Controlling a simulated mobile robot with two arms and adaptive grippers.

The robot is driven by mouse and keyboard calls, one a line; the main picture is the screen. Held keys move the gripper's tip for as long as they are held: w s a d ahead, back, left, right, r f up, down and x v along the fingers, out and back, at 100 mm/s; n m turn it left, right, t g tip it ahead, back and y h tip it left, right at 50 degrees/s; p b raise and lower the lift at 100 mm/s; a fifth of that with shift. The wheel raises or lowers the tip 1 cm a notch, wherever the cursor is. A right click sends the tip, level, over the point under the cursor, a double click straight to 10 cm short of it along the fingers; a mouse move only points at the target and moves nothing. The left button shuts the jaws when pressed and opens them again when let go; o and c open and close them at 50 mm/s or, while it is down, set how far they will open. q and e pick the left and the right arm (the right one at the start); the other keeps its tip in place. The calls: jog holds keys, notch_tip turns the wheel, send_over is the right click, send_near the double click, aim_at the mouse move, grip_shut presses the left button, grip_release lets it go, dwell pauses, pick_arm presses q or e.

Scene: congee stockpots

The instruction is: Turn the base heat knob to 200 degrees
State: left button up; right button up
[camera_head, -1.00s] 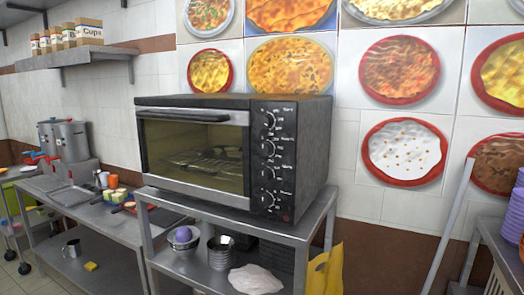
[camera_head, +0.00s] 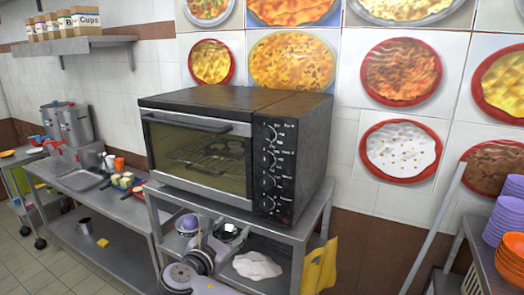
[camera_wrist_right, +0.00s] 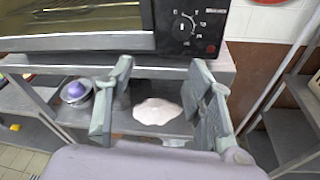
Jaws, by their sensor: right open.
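The oven (camera_head: 205,155) stands on a metal table, with a column of several dark dial knobs on its right front panel. The labels are too small to read, so I cannot tell which is the base heat knob. The lowest knob (camera_head: 268,205) also shows in the right wrist view (camera_wrist_right: 185,26), with white marks around it. My right gripper (camera_head: 216,236) is low in front of the table, below the panel and apart from the knobs. In the right wrist view its fingers (camera_wrist_right: 161,72) are spread and empty, below and in front of the lowest knob. My left gripper is out of view.
A white crumpled cloth (camera_head: 257,266) and bowls (camera_head: 187,224) lie on the shelf under the oven. A yellow bag (camera_head: 320,268) hangs at the table's right. Purple and orange bowls (camera_head: 508,225) are stacked at the far right. The space before the panel is clear.

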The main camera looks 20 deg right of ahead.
jog(key=s+r+h+p, duration=0.1)
jog(key=s+r+h, duration=0.25)
jog(key=r, duration=0.95)
jog(key=y, duration=0.1)
send_near(265, 163)
jog(key=x, duration=0.7)
jog(key=shift+w+d+f, duration=0.1)
jog(key=shift+d+f, duration=0.05)
jog(key=shift+d, duration=0.05)
jog(key=shift+w+d+t, duration=0.3)
jog(key=shift+w+d, duration=0.05)
jog(key=shift+w, duration=0.05)
jog(key=shift+c, duration=0.5)
jog(key=shift+b, duration=0.35)
grip_shut()
